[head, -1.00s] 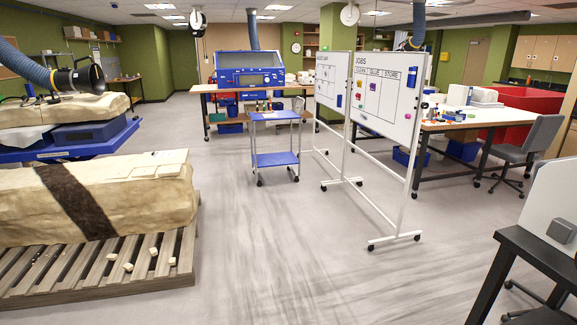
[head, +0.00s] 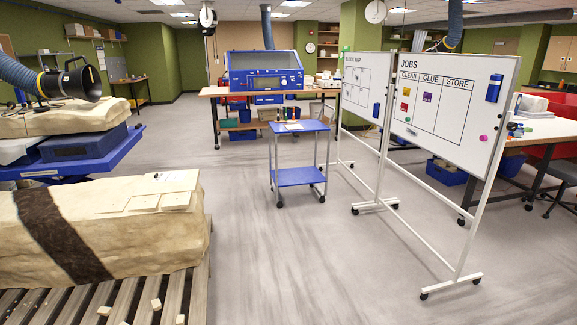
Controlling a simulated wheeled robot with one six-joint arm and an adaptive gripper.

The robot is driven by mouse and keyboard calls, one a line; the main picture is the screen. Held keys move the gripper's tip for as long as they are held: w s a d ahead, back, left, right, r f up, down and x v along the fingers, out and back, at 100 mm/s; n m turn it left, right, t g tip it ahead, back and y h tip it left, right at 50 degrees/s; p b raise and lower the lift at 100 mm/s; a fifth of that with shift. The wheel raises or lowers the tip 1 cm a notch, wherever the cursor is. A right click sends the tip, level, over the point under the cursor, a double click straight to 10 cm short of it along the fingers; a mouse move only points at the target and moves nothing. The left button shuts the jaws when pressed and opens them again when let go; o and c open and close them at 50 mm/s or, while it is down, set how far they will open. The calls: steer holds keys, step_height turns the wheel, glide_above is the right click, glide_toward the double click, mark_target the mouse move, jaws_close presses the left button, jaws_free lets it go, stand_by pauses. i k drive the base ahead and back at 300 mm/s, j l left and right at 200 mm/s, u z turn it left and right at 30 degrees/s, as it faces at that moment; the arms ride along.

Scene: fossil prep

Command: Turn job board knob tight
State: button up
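The job board (head: 450,122) is a white board headed JOBS with columns CLEAN, GLUE and STORE. It stands upright on a white wheeled frame (head: 420,225) at the right. Coloured magnets and a blue holder (head: 493,87) are on its face. A small pink round piece (head: 483,139) sits near its right edge; I cannot tell whether it is a magnet or a knob. No knob can be made out clearly on the frame. My gripper is not in view.
A blue cart (head: 300,178) stands left of the boards. A plaster jacket (head: 130,235) on a pallet (head: 195,295) fills the left front. A second board (head: 362,88) stands beside the job board. The grey floor (head: 300,260) between pallet and boards is clear.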

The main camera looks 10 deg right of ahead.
mark_target(511, 125)
steer(key=i+z, duration=0.3)
steer(key=i, duration=0.3)
steer(key=i+z, duration=0.3)
steer(key=i, duration=0.3)
steer(key=i+j+z, duration=0.3)
steer(key=i, duration=0.25)
